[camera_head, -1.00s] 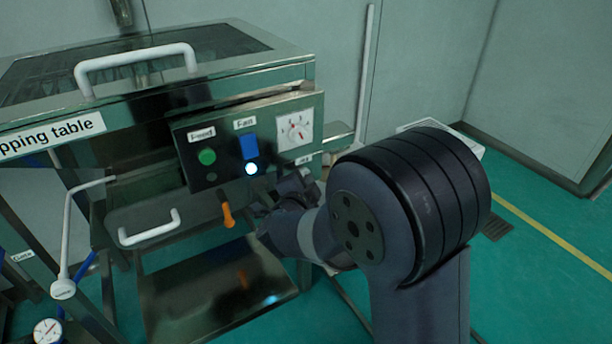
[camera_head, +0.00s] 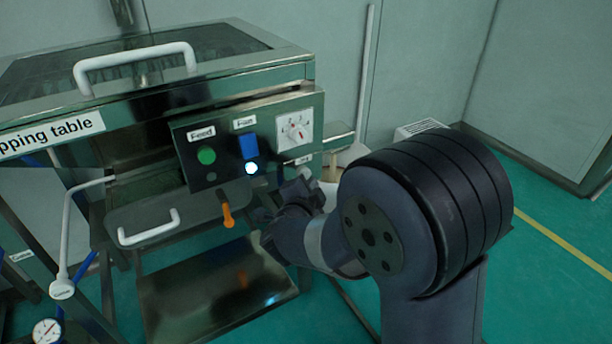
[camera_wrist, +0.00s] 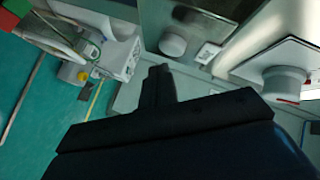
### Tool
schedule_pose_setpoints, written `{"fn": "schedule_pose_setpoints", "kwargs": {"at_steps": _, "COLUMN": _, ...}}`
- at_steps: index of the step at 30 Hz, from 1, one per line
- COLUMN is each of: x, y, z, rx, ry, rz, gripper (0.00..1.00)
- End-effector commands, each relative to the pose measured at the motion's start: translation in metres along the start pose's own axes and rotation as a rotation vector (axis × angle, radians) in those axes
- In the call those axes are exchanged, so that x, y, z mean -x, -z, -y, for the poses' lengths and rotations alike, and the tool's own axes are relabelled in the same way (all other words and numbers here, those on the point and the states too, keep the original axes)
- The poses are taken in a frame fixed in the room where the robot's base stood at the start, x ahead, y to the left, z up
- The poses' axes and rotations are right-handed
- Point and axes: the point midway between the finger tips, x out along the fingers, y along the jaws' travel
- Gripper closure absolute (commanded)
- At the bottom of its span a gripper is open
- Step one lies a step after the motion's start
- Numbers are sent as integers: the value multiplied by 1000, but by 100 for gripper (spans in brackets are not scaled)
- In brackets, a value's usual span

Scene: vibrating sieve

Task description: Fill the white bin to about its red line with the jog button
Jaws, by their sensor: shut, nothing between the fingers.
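In the head view my gripper (camera_head: 303,191) is at the lower right of the control panel (camera_head: 262,195). In the wrist view its dark fingers (camera_wrist: 158,84) are shut and empty. A round white button (camera_wrist: 172,43) with a small label (camera_wrist: 207,53) beside it lies ahead of the fingertips, with a visible gap. In the head view a small label (camera_head: 304,160) shows under the dial, but the button there is hidden by my gripper. A white surface (camera_head: 329,190) shows partly behind my arm; I cannot tell if it is the bin. No red fill line is visible.
The panel carries a green Feed button (camera_head: 206,155), a blue Fan switch (camera_head: 249,147) above a lit lamp, and a white dial (camera_head: 294,131). An orange-handled lever (camera_head: 227,214) hangs below. A white vented box (camera_head: 420,128) stands behind my arm. Green floor is clear at right.

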Motion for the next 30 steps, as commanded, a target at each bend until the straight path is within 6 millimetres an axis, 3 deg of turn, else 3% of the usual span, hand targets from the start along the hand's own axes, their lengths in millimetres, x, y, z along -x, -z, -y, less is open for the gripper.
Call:
{"fn": "schedule_pose_setpoints", "kwargs": {"at_steps": 15, "x": 32, "y": 23, "z": -23, "rx": 1, "ry": 1, "rz": 1, "gripper": 100}}
{"fn": "schedule_pose_setpoints", "kwargs": {"at_steps": 30, "x": 34, "y": 24, "z": -24, "rx": 0, "ry": 0, "rz": 0, "gripper": 100}}
